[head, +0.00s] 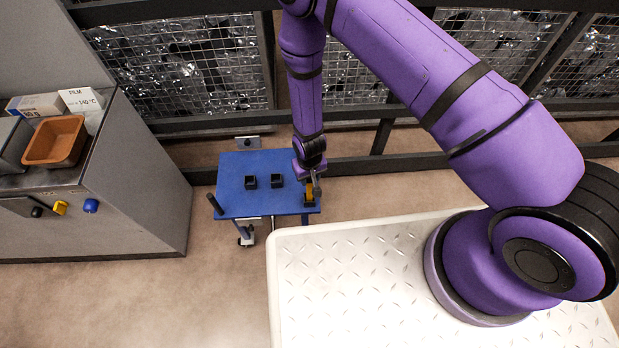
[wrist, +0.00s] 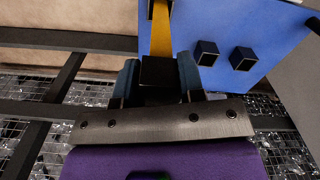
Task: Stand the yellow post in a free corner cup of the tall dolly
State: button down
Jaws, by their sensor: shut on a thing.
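The tall dolly (head: 235,168) has a blue top with dark square cups. Two of them, a left cup (head: 250,182) and a right cup (head: 277,180), are empty and also show in the wrist view (wrist: 207,53). My gripper (head: 311,180) is over the dolly's near right corner, shut on the yellow post (head: 309,190). In the wrist view the post (wrist: 161,38) runs away from between my fingers (wrist: 160,72) to a dark corner cup (wrist: 160,9). Its far end is at this cup; I cannot tell whether it is fully seated.
A dark upright handle (head: 215,204) stands at the dolly's near left corner. A grey counter (head: 140,175) with a brown tray (head: 55,140) is at the left. A dark rail and mesh fence (head: 180,70) runs behind. The floor between counter and dolly is clear.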

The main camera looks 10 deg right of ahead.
jog(key=shift+f, duration=0.6)
jog(key=c, duration=0.7)
grip_release()
jog(key=shift+f, duration=0.15)
notch_tip(320, 180, up, 12)
jog(key=shift+r, duration=0.1)
